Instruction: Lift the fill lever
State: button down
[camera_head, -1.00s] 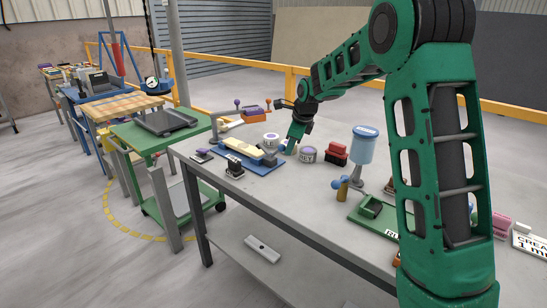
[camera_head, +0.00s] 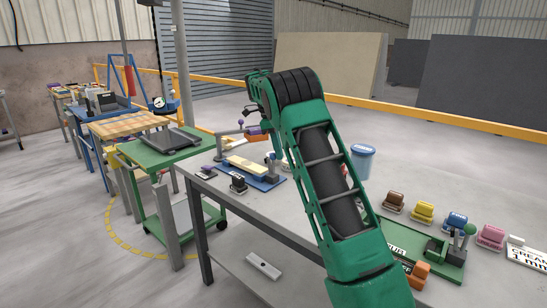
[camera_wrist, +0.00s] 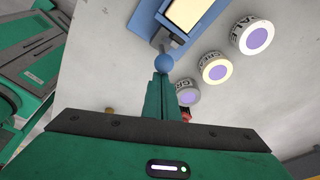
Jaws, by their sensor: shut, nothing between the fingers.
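In the wrist view my gripper (camera_wrist: 161,84) is shut and empty, its fingertips right beside a blue ball knob (camera_wrist: 164,63). I cannot tell whether they touch. The knob is at the near end of a blue base plate (camera_wrist: 146,20) that carries a pale yellow block (camera_wrist: 188,10). In the head view the plate (camera_head: 262,184) lies on the grey table, with the blue knob (camera_head: 271,156) at its right end. The knob looks like a lever's end, but no label marks it as the fill lever. My arm hides the gripper there.
Several round labelled tins stand right of the knob, the nearest tin (camera_wrist: 188,93) close to my fingers. A blue container (camera_head: 361,160) stands beyond my arm. A green plate (camera_head: 428,248) with a green-knobbed lever (camera_head: 469,229) lies at the table's right.

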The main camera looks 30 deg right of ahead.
jog(key=shift+w+a+r, duration=0.15)
jog(key=shift+w+a, duration=0.05)
jog(key=shift+w, duration=0.5)
jog(key=shift+w+a, duration=0.15)
jog(key=shift+r, duration=0.1)
jog(key=w+v, duration=0.2)
jog(key=v, duration=0.7)
jog(key=shift+s, duration=0.1)
dwell(0.6)
